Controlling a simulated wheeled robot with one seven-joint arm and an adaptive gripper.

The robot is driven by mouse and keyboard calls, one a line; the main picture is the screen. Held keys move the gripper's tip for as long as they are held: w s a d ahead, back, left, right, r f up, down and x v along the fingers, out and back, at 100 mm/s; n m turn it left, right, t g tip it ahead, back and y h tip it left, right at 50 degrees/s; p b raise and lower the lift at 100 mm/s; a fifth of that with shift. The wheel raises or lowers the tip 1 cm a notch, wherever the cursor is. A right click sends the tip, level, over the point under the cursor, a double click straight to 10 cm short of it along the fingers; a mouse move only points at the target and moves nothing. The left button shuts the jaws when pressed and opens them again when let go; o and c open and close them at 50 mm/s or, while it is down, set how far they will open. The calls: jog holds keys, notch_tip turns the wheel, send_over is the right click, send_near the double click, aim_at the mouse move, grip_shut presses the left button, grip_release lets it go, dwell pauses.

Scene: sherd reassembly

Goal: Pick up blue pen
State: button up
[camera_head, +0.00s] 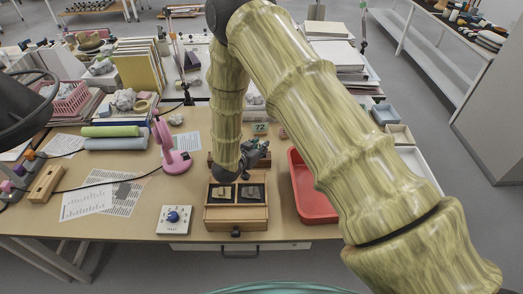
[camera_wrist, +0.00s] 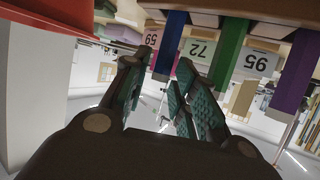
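The blue pen (camera_wrist: 169,46) shows in the wrist view, its upper part in view between my two fingertips. My gripper (camera_wrist: 160,68) is open, with teal pads on dark fingers; a gap shows between each finger and the pen, and I cannot tell the depth between them. A green pen (camera_wrist: 229,54) and a purple pen (camera_wrist: 297,74) stand to the right of it in that view. In the head view my gripper (camera_head: 256,155) is above the back of the desk, behind a wooden box; the pens are not clearly seen there.
Number cards 59 (camera_wrist: 152,38), 72 (camera_wrist: 200,49) and 95 (camera_wrist: 255,62) are by the pens. A red tray (camera_head: 313,207) is right of the open wooden box (camera_head: 236,218).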

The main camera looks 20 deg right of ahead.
jog(key=shift+p+x, duration=0.35)
jog(key=shift+x, duration=1.05)
jog(key=shift+a, duration=0.1)
grip_shut()
jog(key=shift+r, duration=0.1)
